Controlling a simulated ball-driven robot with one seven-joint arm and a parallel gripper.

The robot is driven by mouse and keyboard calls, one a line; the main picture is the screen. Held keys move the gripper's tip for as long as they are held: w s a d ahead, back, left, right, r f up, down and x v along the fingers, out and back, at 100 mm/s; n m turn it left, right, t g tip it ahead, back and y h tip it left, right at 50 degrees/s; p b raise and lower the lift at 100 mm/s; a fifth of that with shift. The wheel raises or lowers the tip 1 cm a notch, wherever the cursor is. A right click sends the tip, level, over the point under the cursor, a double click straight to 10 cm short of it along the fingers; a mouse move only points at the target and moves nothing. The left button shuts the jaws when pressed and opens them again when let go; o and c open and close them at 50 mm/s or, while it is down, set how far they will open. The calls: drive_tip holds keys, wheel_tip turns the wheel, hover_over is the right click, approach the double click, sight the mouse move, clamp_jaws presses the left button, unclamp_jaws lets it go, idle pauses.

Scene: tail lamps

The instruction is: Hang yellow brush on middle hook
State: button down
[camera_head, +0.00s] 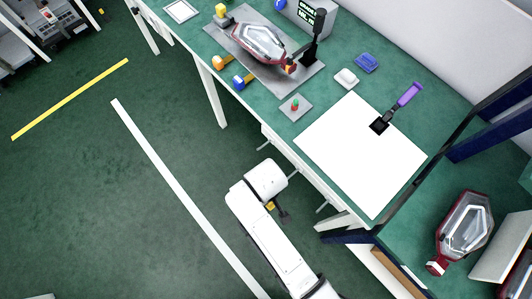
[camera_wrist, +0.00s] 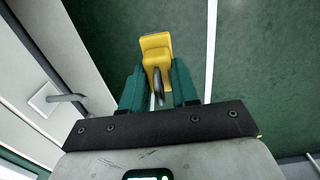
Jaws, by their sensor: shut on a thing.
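My gripper (camera_wrist: 158,78) is shut on the yellow brush (camera_wrist: 156,44), with a green finger on each side. A dark grey rounded part shows between the fingers; I cannot tell what it is. In the head view my gripper (camera_head: 279,211) is below the bench's front edge, and a small yellow bit of the brush (camera_head: 270,206) shows beside it. Thin pale hooks stick out from the bench front, one further up (camera_head: 265,144) and one lower right (camera_head: 322,208). In the wrist view a metal hook (camera_wrist: 68,98) on a light plate is left of the brush, apart from it. I cannot tell which hook that is.
The green bench (camera_head: 270,112) holds a white sheet (camera_head: 350,150), a purple-handled tool (camera_head: 408,95), a blue brush (camera_head: 366,62) and a tail lamp (camera_head: 258,45) on a grey plate. A dark blue frame is at right. Open green floor (camera_head: 150,200) lies left of my arm.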

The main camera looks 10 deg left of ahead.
drive_tip(key=w+d, duration=0.1)
drive_tip(key=w, duration=0.1)
drive_tip(key=w+d, duration=0.2)
drive_tip(key=shift+w+d+r, duration=0.1)
drive_tip(key=shift+w, duration=0.15)
idle(0.4)
drive_tip(key=shift+w+d+r+p, duration=0.1)
drive_tip(key=shift+w+r+p, duration=0.1)
drive_tip(key=shift+p, duration=0.3)
idle(0.7)
drive_tip(key=shift+s+a+p, duration=0.2)
drive_tip(key=shift+s+p, duration=0.2)
drive_tip(key=shift+s+d+f, duration=0.15)
drive_tip(key=shift+s+f, duration=0.2)
drive_tip(key=shift+f, duration=0.1)
idle(1.0)
drive_tip(key=shift+w+a+r+p, duration=0.3)
drive_tip(key=shift+a+r+p, duration=0.1)
drive_tip(key=shift+p, duration=0.35)
idle(0.7)
drive_tip(key=shift+a, duration=0.1)
drive_tip(key=shift+s+a+f, duration=0.1)
drive_tip(key=shift+s+a, duration=0.15)
drive_tip(key=shift+s, duration=0.3)
